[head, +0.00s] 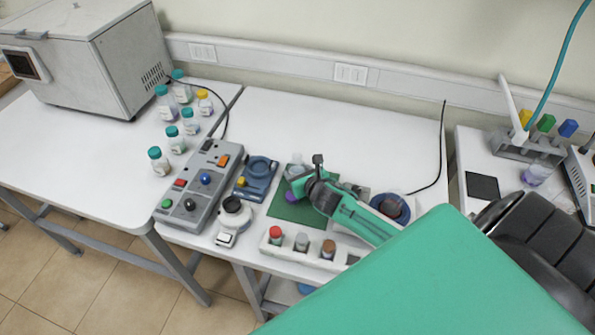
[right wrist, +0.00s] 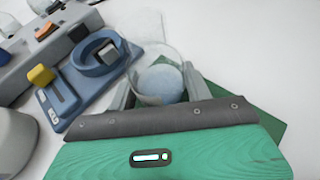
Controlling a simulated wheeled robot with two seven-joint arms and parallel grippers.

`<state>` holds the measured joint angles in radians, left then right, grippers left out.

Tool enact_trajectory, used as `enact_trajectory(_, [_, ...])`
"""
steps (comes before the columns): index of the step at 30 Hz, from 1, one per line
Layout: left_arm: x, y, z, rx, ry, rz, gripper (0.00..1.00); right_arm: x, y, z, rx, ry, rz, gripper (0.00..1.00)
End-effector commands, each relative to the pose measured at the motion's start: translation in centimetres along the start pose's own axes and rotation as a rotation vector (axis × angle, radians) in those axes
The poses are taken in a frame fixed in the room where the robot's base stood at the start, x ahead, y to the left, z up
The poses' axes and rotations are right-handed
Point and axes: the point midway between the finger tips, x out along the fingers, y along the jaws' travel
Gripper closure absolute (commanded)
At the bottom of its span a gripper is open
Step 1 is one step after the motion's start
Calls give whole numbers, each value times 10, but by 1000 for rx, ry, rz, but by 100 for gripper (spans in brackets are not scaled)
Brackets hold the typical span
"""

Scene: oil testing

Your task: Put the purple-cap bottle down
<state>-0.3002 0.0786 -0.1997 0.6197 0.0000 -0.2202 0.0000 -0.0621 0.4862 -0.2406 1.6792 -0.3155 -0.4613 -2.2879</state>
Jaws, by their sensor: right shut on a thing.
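My right gripper (head: 306,184) is shut on a clear bottle (head: 296,171) above or on the green mat (head: 287,209). A purple part (head: 291,197) shows just below the bottle's clear body; I cannot tell if it is the cap. In the right wrist view the clear bottle (right wrist: 158,55) stands between the two fingers (right wrist: 158,92), with a pale blue round area at its near end. The green mat (right wrist: 268,138) shows beneath and beyond it. Whether the bottle touches the mat is unclear. My left gripper is not in view.
A blue device (head: 257,178) and a grey button panel (head: 203,187) stand left of the mat. A white rack (head: 313,255) with several small capped bottles lies in front. A dark round dish (head: 391,208) is right of the gripper. Table behind the mat is clear.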

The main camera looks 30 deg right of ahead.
Motion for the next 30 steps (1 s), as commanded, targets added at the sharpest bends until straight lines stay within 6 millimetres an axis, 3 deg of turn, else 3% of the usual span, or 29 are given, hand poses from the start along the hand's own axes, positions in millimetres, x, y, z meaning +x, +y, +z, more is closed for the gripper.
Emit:
enact_trajectory(6, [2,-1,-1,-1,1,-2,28,2,0,-3,-1,0,0,77])
enact_trajectory(7, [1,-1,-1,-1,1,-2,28,1,0,-2,0,0,0,44])
enact_trajectory(9, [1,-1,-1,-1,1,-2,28,1,0,-2,0,1,0,30])
enact_trajectory(10, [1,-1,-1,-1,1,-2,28,1,0,-2,0,1,0,28])
enact_trajectory(22, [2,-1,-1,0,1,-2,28,-5,-1,-1,-1,1,-1,28])
enact_trajectory(30, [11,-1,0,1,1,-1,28,-47,-1,-3,-3,1,0,28])
